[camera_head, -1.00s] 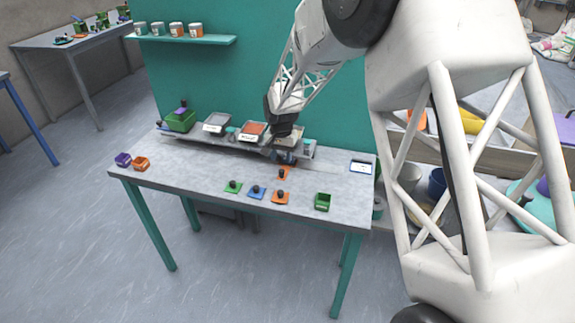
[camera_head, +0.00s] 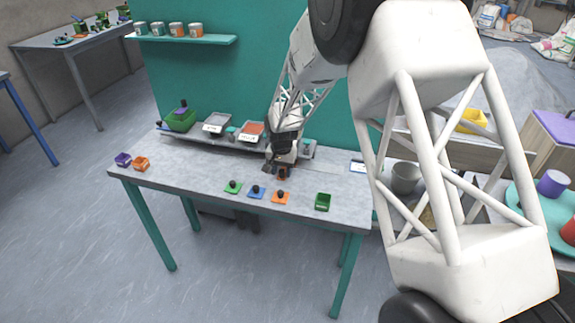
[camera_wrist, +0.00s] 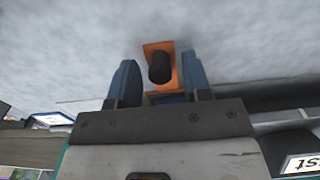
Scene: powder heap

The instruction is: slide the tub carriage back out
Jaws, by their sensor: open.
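A long grey rail or shelf (camera_head: 190,136) runs along the back of the table, with a grey-filled tray (camera_head: 216,119) and an orange-filled tray (camera_head: 252,127) on it. I cannot tell for sure which part is the tub carriage. My gripper (camera_head: 273,172) is low over the table in front of the rail's right part. In the wrist view, its two blue fingers (camera_wrist: 160,82) are open on either side of an orange piece (camera_wrist: 153,49) with a black knob (camera_wrist: 159,68). Contact cannot be told. In the head view, my gripper partly hides this orange piece (camera_head: 283,173).
Green (camera_head: 233,187), blue (camera_head: 256,192) and orange (camera_head: 281,197) knobbed pieces lie in front. A green bin (camera_head: 322,202) stands right of them. Purple (camera_head: 123,159) and orange (camera_head: 141,164) bins stand at the left. The table's middle left is clear.

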